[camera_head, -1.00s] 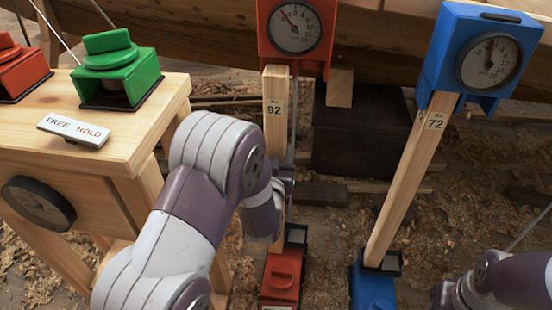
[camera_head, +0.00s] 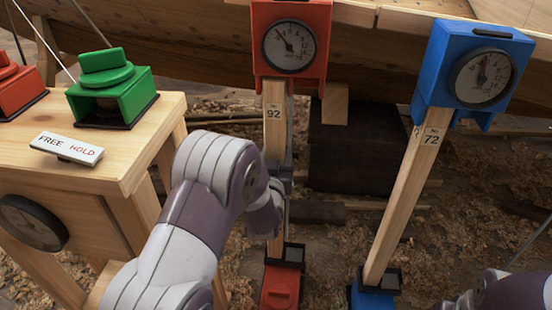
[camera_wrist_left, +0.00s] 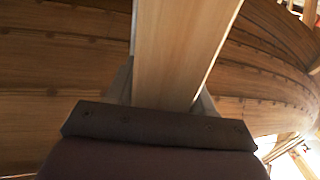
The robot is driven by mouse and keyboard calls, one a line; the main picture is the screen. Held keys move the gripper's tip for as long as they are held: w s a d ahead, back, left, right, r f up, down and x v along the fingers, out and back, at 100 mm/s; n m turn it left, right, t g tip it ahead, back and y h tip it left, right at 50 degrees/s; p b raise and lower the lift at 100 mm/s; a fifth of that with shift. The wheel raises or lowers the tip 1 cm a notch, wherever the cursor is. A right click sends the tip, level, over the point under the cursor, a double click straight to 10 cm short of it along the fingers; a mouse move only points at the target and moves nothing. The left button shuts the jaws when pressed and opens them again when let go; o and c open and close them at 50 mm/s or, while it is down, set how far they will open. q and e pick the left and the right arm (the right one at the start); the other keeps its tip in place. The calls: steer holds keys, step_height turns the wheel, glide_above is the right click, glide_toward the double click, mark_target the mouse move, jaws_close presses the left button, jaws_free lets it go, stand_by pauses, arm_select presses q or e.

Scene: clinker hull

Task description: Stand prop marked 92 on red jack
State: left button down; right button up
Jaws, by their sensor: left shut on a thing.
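The wooden prop marked 92 (camera_head: 274,125) stands nearly upright under the red gauge box (camera_head: 290,43). Its lower end is at the black-rimmed top of the red jack (camera_head: 281,285), but I cannot tell whether it is fully seated there. My left gripper (camera_head: 277,205) is shut on this prop about midway up, partly hidden by my arm. The prop (camera_wrist_left: 182,50) also fills the middle of the left wrist view, above the dark gripper body. My right arm enters at the lower right corner; its gripper is out of view.
A prop marked 72 (camera_head: 408,200) leans between a blue gauge box (camera_head: 470,75) and a blue jack (camera_head: 371,296). A wooden stand (camera_head: 145,125) at left carries a green block (camera_head: 110,90) and a FREE/HOLD plate (camera_head: 66,148). The plank hull (camera_head: 180,50) spans the back.

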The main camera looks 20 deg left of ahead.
arm_select(q)
steer(key=shift+f+b, duration=0.3)
steer(key=shift+b, duration=0.05)
stand_by(0.4)
steer(key=shift+w, duration=0.15)
stand_by(0.3)
steer(key=shift+c, duration=1.7)
jaws_free()
steer(key=p+v, duration=0.5)
steer(key=v, duration=0.7)
steer(key=shift+s, duration=0.4)
